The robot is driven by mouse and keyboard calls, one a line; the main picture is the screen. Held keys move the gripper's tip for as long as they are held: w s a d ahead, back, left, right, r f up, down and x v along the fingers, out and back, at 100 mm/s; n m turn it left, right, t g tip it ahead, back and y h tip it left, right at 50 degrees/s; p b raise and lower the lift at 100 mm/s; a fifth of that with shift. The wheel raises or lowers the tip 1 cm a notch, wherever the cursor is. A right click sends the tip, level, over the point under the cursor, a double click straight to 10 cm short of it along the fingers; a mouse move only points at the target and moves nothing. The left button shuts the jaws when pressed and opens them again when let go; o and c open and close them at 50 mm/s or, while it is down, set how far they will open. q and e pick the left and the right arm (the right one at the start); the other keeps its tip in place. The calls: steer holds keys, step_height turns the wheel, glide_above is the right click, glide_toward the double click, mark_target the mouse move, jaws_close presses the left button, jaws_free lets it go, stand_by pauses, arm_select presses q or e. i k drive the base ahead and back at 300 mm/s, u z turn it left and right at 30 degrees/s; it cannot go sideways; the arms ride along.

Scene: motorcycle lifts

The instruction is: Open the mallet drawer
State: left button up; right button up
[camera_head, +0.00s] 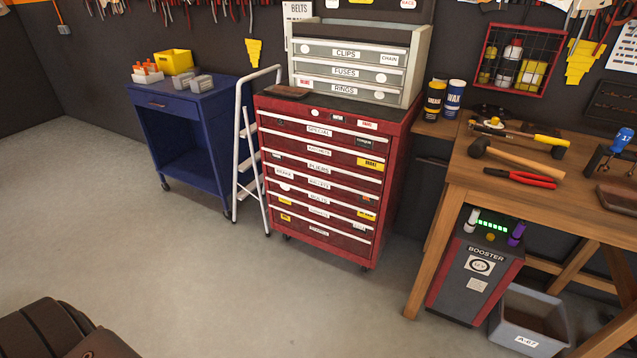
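A red tool chest (317,180) on casters stands against the wall at the middle of the view. Its front is a stack of several shallow labelled drawers with pale edge strips, and all look shut. The upper labels read SPECIAL and, lower down, PLIERS. The label (319,184) just below PLIERS may read MALLETS, but the print is too small to be sure. The labels further down are also unclear. Neither of my grippers is in view.
A white folding step ladder (249,150) leans close to the chest's left side, beside a blue cart (187,130). A grey drawer cabinet (350,66) sits on the chest. A wooden workbench (500,180) stands right. The floor (230,285) in front is clear; a dark padded object (45,335) is lower left.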

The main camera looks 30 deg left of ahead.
mark_target(368, 196)
steer(key=u, duration=0.25)
steer(key=i, duration=1.2)
steer(key=z, duration=0.3)
